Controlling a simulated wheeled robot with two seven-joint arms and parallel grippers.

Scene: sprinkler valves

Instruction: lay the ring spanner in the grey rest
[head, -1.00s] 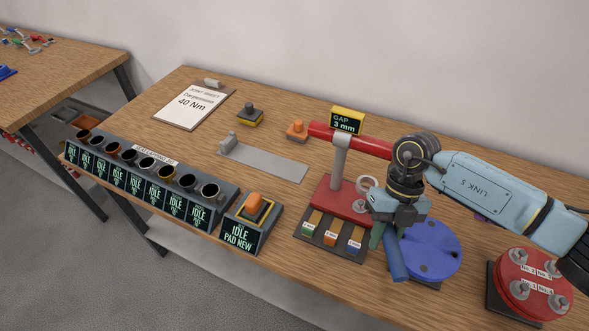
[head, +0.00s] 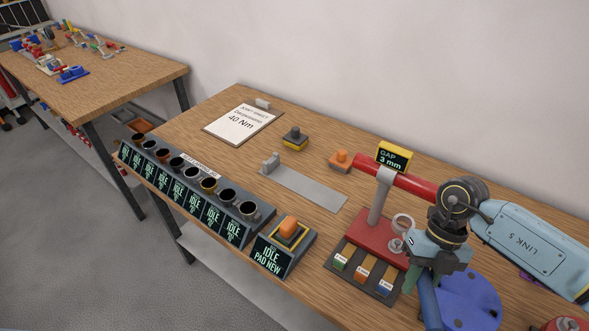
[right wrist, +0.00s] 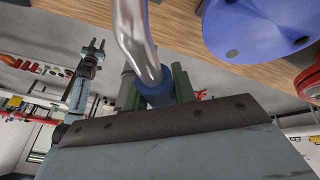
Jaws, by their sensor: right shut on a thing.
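The ring spanner shows in the right wrist view as a bent silver shank (right wrist: 135,40) with a blue handle (right wrist: 157,88). My right gripper (head: 432,275) is shut on that blue handle, which hangs below the fingers in the head view (head: 429,303). The spanner's ring end is out of the wrist view, and I cannot tell it surely from the small silver rings beside the red stand. The grey rest (head: 310,189), a flat plate with a small upright block at one end, lies empty left of the red stand. My left gripper (right wrist: 95,46) appears small in the wrist view; its opening is unclear.
The red stand (head: 378,238) with its red top bar and gap display (head: 394,157) stands between gripper and rest. A blue disc (head: 470,303) is close right of the gripper. A row of sockets (head: 190,185) and a pad box (head: 285,245) line the front edge.

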